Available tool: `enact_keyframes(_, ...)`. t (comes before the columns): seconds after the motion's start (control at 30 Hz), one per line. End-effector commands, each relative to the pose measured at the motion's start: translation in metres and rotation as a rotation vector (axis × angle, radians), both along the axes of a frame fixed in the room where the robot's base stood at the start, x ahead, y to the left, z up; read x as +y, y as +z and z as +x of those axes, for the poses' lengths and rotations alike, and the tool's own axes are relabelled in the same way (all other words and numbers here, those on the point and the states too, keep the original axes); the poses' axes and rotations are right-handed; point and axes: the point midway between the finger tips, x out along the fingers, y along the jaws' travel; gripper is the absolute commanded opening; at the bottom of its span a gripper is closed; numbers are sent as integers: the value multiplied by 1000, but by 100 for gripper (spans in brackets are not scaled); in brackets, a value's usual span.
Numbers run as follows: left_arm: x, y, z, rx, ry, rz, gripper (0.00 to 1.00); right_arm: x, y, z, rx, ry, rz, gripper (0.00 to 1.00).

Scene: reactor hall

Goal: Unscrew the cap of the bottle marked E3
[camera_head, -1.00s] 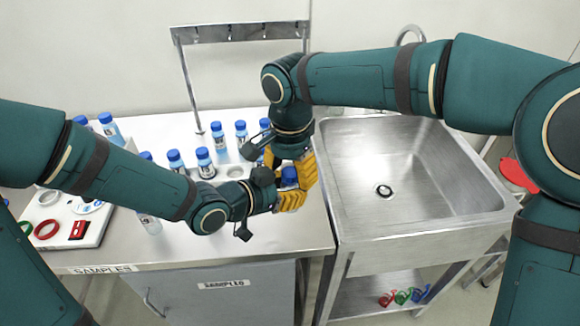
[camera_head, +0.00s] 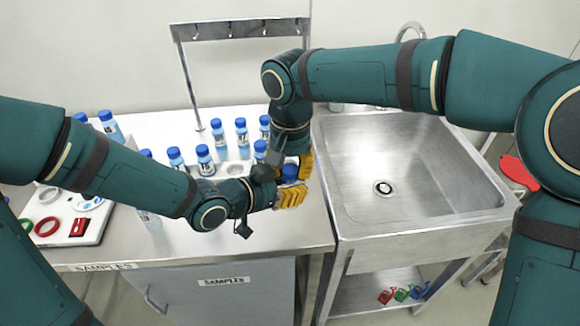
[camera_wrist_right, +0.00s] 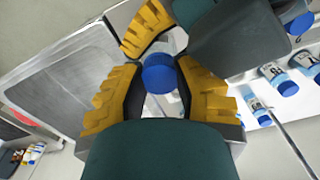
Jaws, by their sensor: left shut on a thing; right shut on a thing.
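A bottle with a blue cap (camera_head: 289,171) stands upright at the front right of the sample bench. My left gripper (camera_head: 290,195) comes in from the left and is shut around the bottle's body. My right gripper (camera_head: 297,168) points down from above and is shut on the cap. In the right wrist view the blue cap (camera_wrist_right: 160,78) sits between the two yellow fingers of my right gripper (camera_wrist_right: 160,92). A yellow finger of my left gripper (camera_wrist_right: 146,30) shows behind it. The bottle's marking is hidden, so I cannot read E3.
Several blue-capped bottles (camera_head: 205,158) stand close behind and to the left. A steel sink (camera_head: 440,215) lies right of the bench. A tray (camera_head: 90,233) with coloured rings is at the left. A hook rack (camera_head: 245,30) rises behind. The bench front (camera_head: 250,243) is clear.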

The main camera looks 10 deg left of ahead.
Motion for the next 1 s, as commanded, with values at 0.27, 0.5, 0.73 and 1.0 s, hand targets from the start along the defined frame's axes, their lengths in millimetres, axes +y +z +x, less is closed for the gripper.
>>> enact_keyframes(0.27, 0, 0, 0, 0, 0, 0, 0, -1, 0, 1, -1, 25, -1, 0)
enact_keyframes(0.5, 0, 0, 0, 0, 0, 0, 0, 0, 0, 1, -1, 24, 0, 56)
enact_keyframes(0.73, 0, 0, 0, 0, 0, 0, 0, 0, 2, 0, -1, 23, 0, 56)
enact_keyframes(1.0, 0, 0, 0, 0, 0, 0, 0, 0, 33, 1, -3, 23, 1, 56)
